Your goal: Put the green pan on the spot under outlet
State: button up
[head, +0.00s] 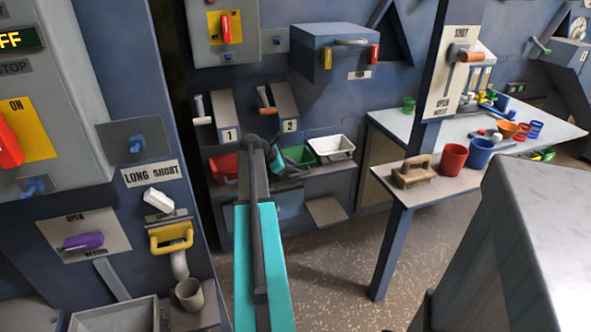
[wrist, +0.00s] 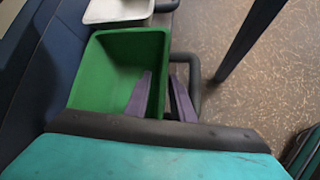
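The green pan (head: 299,155) sits on the shelf below the units marked 1 and 2, between a red pan and a white pan. In the wrist view the green pan (wrist: 112,66) is close and looks empty, with a dark handle (wrist: 194,84) on its right side. My gripper (wrist: 160,80) is open. One purple finger reaches over the inside of the pan, and the other is outside the right wall, by the handle. In the head view my arm partly hides the pan and the gripper. I cannot tell which spot is the one under the outlet.
The red pan (head: 223,168) is left of my arm and the white pan (head: 331,147) is right of the green one. A small lower ledge (head: 326,210) juts out below. Open floor lies in front.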

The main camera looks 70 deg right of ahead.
jog(key=shift+f+b, duration=0.25)
jog(key=shift+b, duration=0.55)
jog(key=p+v, duration=0.1)
jog(key=v, duration=1.3)
jog(key=shift+d+r+p, duration=0.2)
jog(key=shift+r+p, duration=0.05)
jog(key=shift+p, duration=0.15)
jog(key=shift+s, duration=0.1)
